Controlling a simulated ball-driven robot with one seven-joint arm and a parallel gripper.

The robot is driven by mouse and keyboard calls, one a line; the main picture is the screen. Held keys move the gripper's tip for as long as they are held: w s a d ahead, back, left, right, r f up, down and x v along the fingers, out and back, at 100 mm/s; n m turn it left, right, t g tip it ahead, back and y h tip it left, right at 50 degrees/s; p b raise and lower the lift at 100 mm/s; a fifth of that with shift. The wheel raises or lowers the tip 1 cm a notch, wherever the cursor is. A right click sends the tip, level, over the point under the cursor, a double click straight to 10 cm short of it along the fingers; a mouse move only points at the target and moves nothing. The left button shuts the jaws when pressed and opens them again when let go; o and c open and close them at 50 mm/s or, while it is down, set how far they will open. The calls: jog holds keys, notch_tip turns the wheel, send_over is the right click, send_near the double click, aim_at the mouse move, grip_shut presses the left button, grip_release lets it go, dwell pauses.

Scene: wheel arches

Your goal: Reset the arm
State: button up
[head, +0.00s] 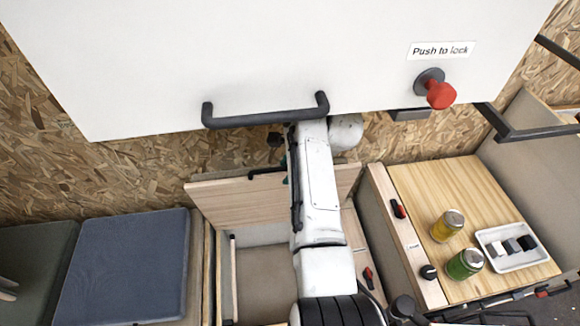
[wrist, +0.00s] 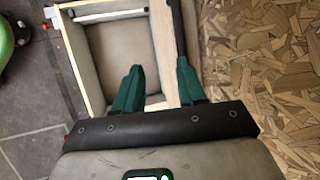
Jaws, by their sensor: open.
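My gripper (wrist: 159,78) is open in the wrist view, with its two green fingers apart and nothing seen between their tips. In the head view my white arm reaches down the middle, and only a bit of teal at the gripper (head: 286,166) shows beside it. A wooden lid (head: 235,200) stands raised over an open storage box (head: 265,270). Its black handle (head: 262,171) is close to my gripper. In the wrist view a dark bar (wrist: 177,28) runs close to the right finger; whether they touch I cannot tell.
A white overhead cabinet (head: 250,60) with a black handle and red knob (head: 438,93) hangs above my arm. At right, a wooden counter (head: 420,185) carries two jars (head: 447,225) and a white tray (head: 535,267) of small blocks. A blue cushion (head: 125,265) lies at left.

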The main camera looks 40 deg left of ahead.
dwell(0.5)
jog(key=w+d+f+n+t, duration=0.1)
jog(key=d+f, duration=0.2)
jog(key=d, duration=0.4)
jog(key=w+d+f+h, duration=0.1)
jog(key=d+f, duration=0.2)
jog(key=d, duration=0.4)
jog(key=w+d+f+n+t, duration=0.1)
jog(key=d+f, duration=0.3)
jog(key=d, duration=0.3)
jog(key=s+d+f+n+h, duration=0.1)
jog(key=s+d+f, duration=0.15)
jog(key=d, duration=0.45)
jog(key=s+d+f+h, duration=0.1)
jog(key=s+d, duration=0.2)
jog(key=d, duration=0.5)
jog(key=s+d+f+n+h, duration=0.1)
jog(key=s+d+n, duration=0.1)
jog(key=s+d, duration=0.9)
jog(key=s+d+r+n+h, duration=0.1)
jog(key=s+d+r, duration=0.1)
jog(key=s+d, duration=0.4)
jog(key=s+d+r, duration=0.2)
jog(key=s+d, duration=0.3)
jog(key=s, duration=0.3)
jog(key=shift+s+d+r+n+h, duration=0.25)
jog(key=shift+d+r+n+h, duration=0.05)
jog(key=shift+d+n+h, duration=0.1)
